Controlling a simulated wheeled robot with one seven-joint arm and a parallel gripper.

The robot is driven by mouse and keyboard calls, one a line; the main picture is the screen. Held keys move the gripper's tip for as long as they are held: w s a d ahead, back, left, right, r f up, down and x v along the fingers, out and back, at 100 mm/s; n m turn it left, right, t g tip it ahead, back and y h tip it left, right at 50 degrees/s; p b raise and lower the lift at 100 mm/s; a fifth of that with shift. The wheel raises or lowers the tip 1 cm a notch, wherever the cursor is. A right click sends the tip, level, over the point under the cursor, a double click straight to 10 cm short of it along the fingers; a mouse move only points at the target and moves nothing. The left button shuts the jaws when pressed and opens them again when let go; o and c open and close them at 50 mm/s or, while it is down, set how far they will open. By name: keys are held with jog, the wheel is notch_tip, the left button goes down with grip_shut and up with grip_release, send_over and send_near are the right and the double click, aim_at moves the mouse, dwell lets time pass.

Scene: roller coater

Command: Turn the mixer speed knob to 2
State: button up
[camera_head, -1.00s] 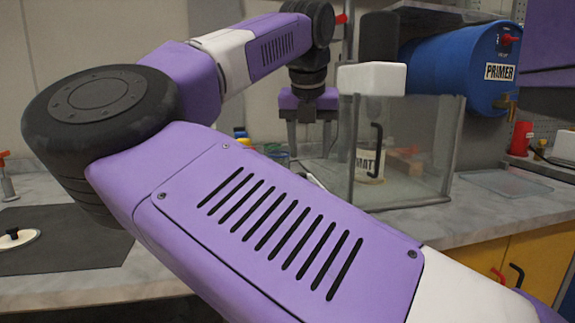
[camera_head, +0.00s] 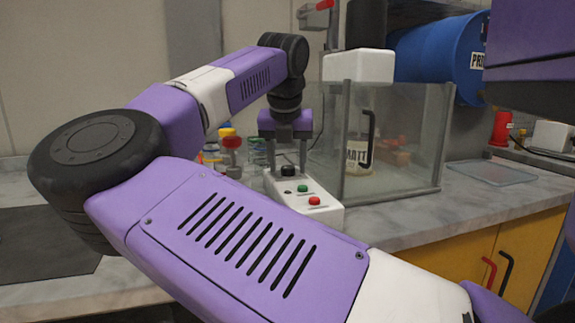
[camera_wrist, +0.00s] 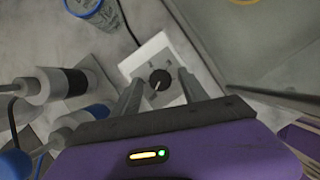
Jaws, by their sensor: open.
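The black knob (camera_head: 288,170) sits on top of a white control box (camera_head: 330,212), behind a green button (camera_head: 302,188) and a red button (camera_head: 314,201). My gripper (camera_head: 289,164) points straight down over the knob end of the box. In the wrist view the knob (camera_wrist: 160,79) appears between the two open fingers (camera_wrist: 161,82), with a gap on each side. A white pointer line on the knob runs toward the lower left there. I cannot read any speed marks. Finger height relative to the knob is hard to tell. My arm hides part of the box's front.
A glass enclosure (camera_head: 415,185) with a white mixer head (camera_head: 358,66) above stands right of the box. Bottles and jars (camera_head: 231,146) crowd the left side. A blue barrel (camera_head: 440,55) lies at the back. Bare counter (camera_head: 425,222) lies in front of the enclosure.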

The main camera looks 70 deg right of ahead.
grip_shut()
